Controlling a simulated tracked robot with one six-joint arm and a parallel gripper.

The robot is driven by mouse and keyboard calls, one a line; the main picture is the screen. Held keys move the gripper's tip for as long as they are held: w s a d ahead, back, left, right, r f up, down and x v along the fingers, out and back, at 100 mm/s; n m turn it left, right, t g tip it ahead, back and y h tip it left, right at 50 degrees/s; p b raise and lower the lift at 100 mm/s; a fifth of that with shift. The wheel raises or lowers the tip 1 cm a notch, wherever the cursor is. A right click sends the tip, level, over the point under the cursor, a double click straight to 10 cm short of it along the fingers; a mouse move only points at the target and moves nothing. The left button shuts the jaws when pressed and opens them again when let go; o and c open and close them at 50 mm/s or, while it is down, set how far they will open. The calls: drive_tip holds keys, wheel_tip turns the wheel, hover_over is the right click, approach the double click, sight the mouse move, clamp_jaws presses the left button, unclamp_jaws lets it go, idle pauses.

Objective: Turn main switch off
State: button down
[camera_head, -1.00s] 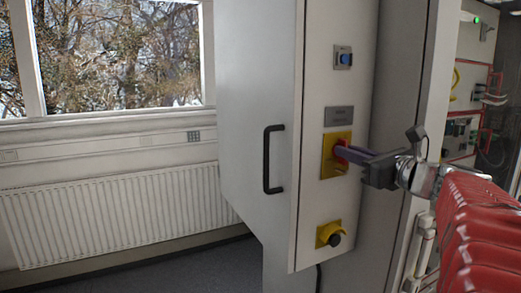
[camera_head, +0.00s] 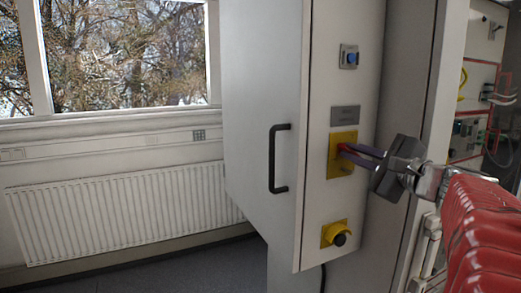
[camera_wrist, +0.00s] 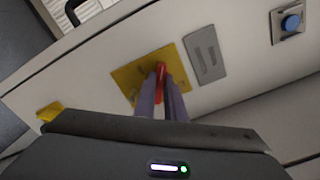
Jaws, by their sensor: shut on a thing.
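The main switch is a red handle (camera_wrist: 160,80) on a yellow plate (camera_head: 342,162), set on the narrow panel of the white cabinet. My gripper (camera_head: 346,150) reaches in from the right, and its two purple fingers are shut on the red handle. In the wrist view the fingers (camera_wrist: 161,84) lie on either side of the handle, in front of the yellow plate. The fingers partly hide the handle, so its exact angle is hard to read.
A blue button (camera_head: 352,59) and a grey label plate (camera_head: 345,113) are above the switch. A dark knob on a yellow base (camera_head: 334,234) is below it. A black door handle (camera_head: 277,158) is to the left. Open wiring shelves (camera_head: 475,120) stand at right.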

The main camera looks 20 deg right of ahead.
drive_tip(key=n, duration=0.6)
drive_tip(key=shift+a+f+n, duration=0.15)
drive_tip(key=shift+f+n, duration=0.2)
drive_tip(key=shift+n, duration=0.05)
drive_tip(key=c, duration=1.8)
unclamp_jaws()
drive_tip(key=shift+r, duration=0.1)
drive_tip(key=shift+s, duration=0.15)
drive_tip(key=s, duration=1.3)
drive_tip(key=shift+s+d, duration=0.2)
drive_tip(key=shift+s, duration=0.05)
